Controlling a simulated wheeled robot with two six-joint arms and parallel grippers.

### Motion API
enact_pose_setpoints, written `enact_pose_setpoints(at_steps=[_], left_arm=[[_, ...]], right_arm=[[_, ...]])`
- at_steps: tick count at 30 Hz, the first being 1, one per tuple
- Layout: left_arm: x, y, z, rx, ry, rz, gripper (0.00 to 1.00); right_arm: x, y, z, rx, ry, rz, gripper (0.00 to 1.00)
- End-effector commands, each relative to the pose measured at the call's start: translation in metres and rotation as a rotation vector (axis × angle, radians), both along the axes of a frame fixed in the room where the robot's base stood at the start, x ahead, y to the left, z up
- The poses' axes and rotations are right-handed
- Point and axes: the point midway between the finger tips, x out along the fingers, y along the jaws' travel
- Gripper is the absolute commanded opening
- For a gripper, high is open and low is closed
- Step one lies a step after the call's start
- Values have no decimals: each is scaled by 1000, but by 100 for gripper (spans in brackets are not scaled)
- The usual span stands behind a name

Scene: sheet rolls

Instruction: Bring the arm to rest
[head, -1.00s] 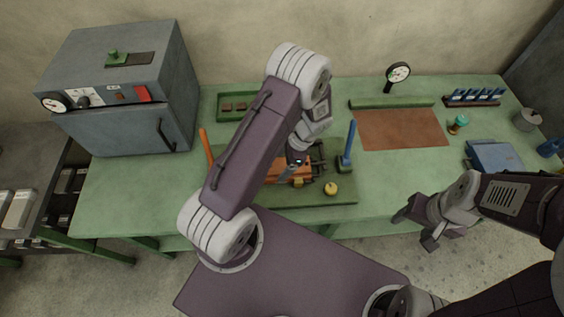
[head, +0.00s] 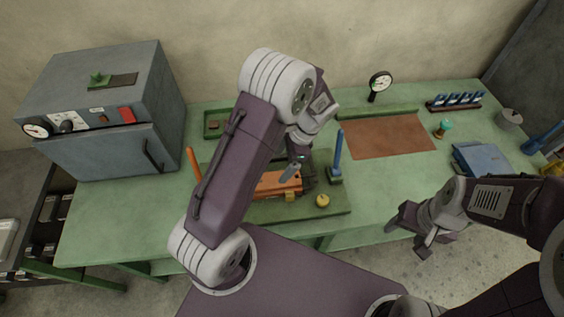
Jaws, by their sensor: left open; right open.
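My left arm arches over the left middle of the green bench. My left gripper (head: 292,172) points down above the orange machine (head: 275,184) on its green base; it is open, and much of it is hidden behind my arm. I see nothing held in it. My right gripper (head: 411,234) is open and empty, beside the bench's front edge at the right, over the floor.
The green bench (head: 115,215) carries a grey oven (head: 105,110) at left. A blue-handled post (head: 338,155) and a yellow knob (head: 322,200) stand close to my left gripper. A brown mat (head: 388,136), dial gauge (head: 380,82) and blue box (head: 482,160) lie right.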

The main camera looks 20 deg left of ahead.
Motion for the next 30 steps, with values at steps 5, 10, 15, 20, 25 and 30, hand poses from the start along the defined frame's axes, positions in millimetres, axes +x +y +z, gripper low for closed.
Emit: enact_pose_setpoints(at_steps=[5, 10, 15, 20, 25, 30], left_arm=[[0, 0, 0, 0, 0, 0, 85], [0, 0, 0, 0, 0, 1, 85], [10, 13, 36, -16, -89, 47, 85], [-38, 18, 77, -109, -208, 250, 85], [-95, 1, 76, -224, -361, 657, 85], [-112, -13, 58, -264, -425, 979, 85]], right_arm=[[0, 0, 0, 0, 0, 0, 59], [0, 0, 0, 0, 0, 0, 59], [0, 0, 0, 0, 0, 0, 59], [0, 0, 0, 0, 0, 0, 59], [0, 0, 0, 0, 0, 0, 59], [0, 0, 0, 0, 0, 0, 59]])
